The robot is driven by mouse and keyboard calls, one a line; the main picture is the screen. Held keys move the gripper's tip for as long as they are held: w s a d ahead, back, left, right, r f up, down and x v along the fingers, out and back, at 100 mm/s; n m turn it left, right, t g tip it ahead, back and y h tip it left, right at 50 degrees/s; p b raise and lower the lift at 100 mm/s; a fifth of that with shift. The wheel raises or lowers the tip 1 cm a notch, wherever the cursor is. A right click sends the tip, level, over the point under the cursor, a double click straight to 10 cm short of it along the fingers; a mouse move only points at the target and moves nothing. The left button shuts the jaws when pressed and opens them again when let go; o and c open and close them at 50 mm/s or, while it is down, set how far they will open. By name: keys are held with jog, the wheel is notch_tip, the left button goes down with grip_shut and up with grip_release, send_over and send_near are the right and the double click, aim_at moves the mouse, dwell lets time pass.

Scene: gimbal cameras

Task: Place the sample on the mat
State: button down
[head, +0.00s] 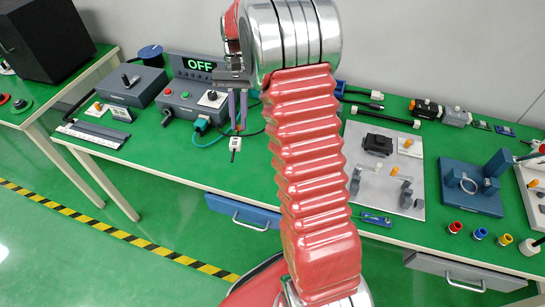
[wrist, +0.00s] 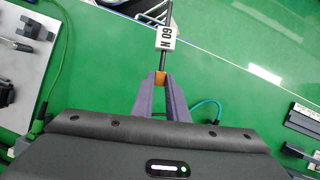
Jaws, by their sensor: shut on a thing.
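My gripper (head: 238,125) is above the green table, left of my arm in the head view. Its purple fingers (wrist: 161,95) are shut on a small orange part in the wrist view, which I take as the sample (wrist: 160,77). A dark rod and a white block marked "60 N" (wrist: 166,38) line up with it beyond the fingertips; the block also shows just below the fingers in the head view (head: 235,144). Whether block and orange part are joined, I cannot tell. No surface is clearly recognisable as the mat.
Grey control boxes, one with an OFF display (head: 199,65), stand behind and left of the gripper, with cables nearby. A grey plate (head: 367,190) with parts lies to the right. A blue drawer (head: 230,208) is below the front edge.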

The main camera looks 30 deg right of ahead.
jog(key=s+d+f+m+t, duration=0.2)
jog(key=s+d+m+t, duration=0.1)
jog(key=s+d+m, duration=0.5)
jog(key=s+d+f+m+t, duration=0.2)
jog(key=s+d+m, duration=0.6)
jog(key=s+m, duration=0.5)
jog(key=shift+s+d+f+t, duration=0.2)
jog(key=shift+s+t, duration=0.25)
jog(key=shift+t, duration=0.45)
jog(key=shift+f, duration=3.1)
jog(key=shift+f, duration=1.85)
jog(key=shift+f, duration=0.1)
jog(key=c, duration=1.7)
grip_release()
jog(key=shift+c, duration=0.2)
